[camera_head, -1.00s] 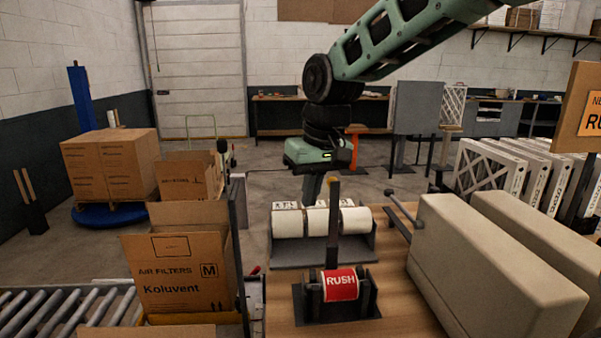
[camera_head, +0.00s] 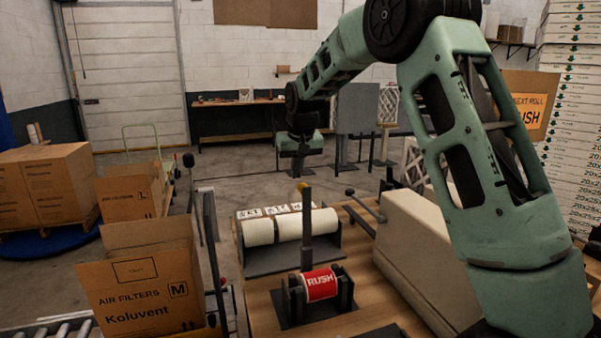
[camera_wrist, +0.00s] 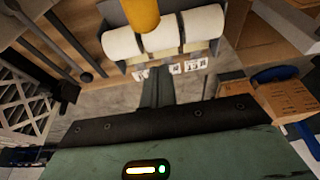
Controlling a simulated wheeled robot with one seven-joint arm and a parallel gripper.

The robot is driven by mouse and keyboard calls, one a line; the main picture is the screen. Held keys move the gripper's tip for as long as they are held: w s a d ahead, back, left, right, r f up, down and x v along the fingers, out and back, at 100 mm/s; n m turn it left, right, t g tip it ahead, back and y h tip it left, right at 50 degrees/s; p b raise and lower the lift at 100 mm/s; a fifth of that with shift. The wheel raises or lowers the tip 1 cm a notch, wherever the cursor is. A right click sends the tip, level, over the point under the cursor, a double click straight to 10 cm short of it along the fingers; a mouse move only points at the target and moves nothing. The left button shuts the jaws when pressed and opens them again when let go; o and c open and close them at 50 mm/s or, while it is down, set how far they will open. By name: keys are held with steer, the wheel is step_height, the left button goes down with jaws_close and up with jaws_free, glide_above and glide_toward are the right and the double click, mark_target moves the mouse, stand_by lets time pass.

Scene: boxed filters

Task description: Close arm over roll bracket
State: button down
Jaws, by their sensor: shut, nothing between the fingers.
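The roll bracket (camera_head: 347,297) is a dark stand on the wooden bench and holds a red roll (camera_head: 320,285) marked RUSH. Its dark arm (camera_head: 307,225) stands upright behind the red roll, with a yellow tip (camera_head: 302,187) on top. My gripper (camera_head: 298,172) is shut and empty, beyond the upright arm and close to the tip's height in the picture. In the wrist view my gripper's dark fingers (camera_wrist: 157,88) are together, and the yellow tip (camera_wrist: 140,14) is large at the top edge, apart from them. The red roll is out of the wrist view.
A rack of white rolls (camera_head: 259,232) stands behind the bracket; the rolls also show in the wrist view (camera_wrist: 204,22). A beige machine (camera_head: 415,250) is right of it. An open Koluvent carton (camera_head: 145,290) stands left. A sign (camera_head: 528,108) reads RUSH. Open floor lies behind the bench.

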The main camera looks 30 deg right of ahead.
steer(key=s, duration=0.1)
steer(key=s+p, duration=0.1)
steer(key=s+a+f, duration=0.1)
steer(key=shift+s, duration=0.3)
steer(key=shift+s, duration=0.1)
